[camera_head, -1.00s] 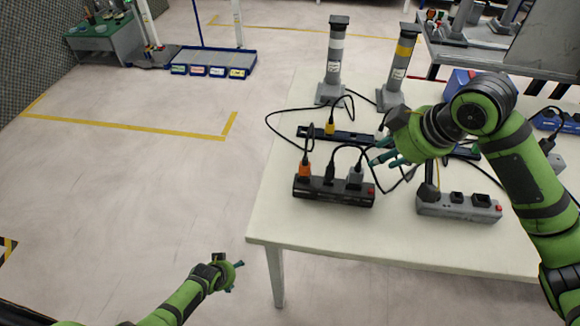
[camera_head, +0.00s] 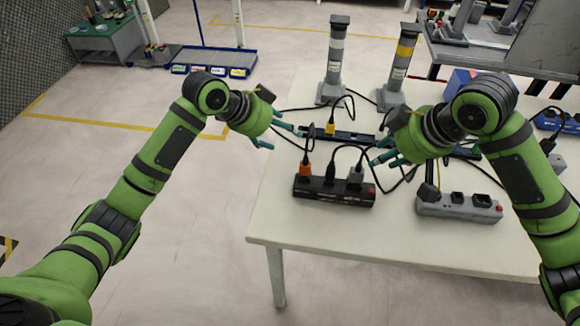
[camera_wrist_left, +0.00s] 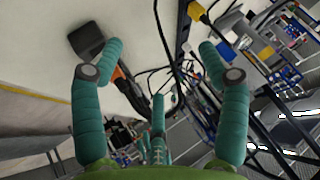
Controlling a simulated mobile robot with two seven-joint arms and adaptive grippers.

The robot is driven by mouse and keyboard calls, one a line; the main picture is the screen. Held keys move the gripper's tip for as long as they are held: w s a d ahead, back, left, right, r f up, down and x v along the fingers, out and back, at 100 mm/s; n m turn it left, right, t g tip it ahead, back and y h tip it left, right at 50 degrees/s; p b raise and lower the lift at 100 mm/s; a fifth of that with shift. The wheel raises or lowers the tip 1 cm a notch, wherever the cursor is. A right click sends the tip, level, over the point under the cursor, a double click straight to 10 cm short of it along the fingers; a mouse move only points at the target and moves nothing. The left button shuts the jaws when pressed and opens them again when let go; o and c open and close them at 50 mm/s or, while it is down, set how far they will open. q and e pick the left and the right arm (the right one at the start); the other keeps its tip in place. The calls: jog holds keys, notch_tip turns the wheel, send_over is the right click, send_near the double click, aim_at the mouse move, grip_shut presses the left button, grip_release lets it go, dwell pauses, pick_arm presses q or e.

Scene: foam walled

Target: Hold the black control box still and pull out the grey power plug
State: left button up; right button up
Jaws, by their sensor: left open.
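The black control box (camera_head: 333,192) sits near the table's left front edge, with a red button at its right end. An orange plug, a black plug and the grey power plug (camera_head: 356,176) stand upright in it, the grey one rightmost, each with a cable. My left gripper (camera_head: 280,138) is open and empty, left of and behind the box, apart from it. Its spread fingers show in the left wrist view (camera_wrist_left: 160,68). My right gripper (camera_head: 376,153) hangs just right of and behind the grey plug. Its fingers look spread, with no hold on the plug visible.
A grey power strip (camera_head: 458,207) with dark plugs stands to the right. Behind lie a dark rail (camera_head: 345,135) with a yellow plug (camera_head: 329,128) and two grey posts. Loose black cables cross the table behind the box. The table's front is clear.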

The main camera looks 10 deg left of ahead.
pick_arm(q)
jog(key=s+d+m+g, duration=0.3)
jog(key=s+d+m, duration=0.1)
jog(key=s+m, duration=0.4)
jog(key=m+t+y, duration=0.2)
jog(key=m, duration=1)
send_near(301, 180)
jog(key=w+f, duration=0.1)
jog(key=f, duration=0.1)
jog(key=shift+d+x, duration=0.15)
jog(key=shift+x, duration=1.65)
jog(key=shift+d+x, duration=0.15)
jog(key=shift+x, duration=1.6)
jog(key=shift+w+r, duration=0.1)
jog(key=shift+r, duration=0.05)
jog(key=shift+c, duration=0.4)
jog(key=c, duration=1.4)
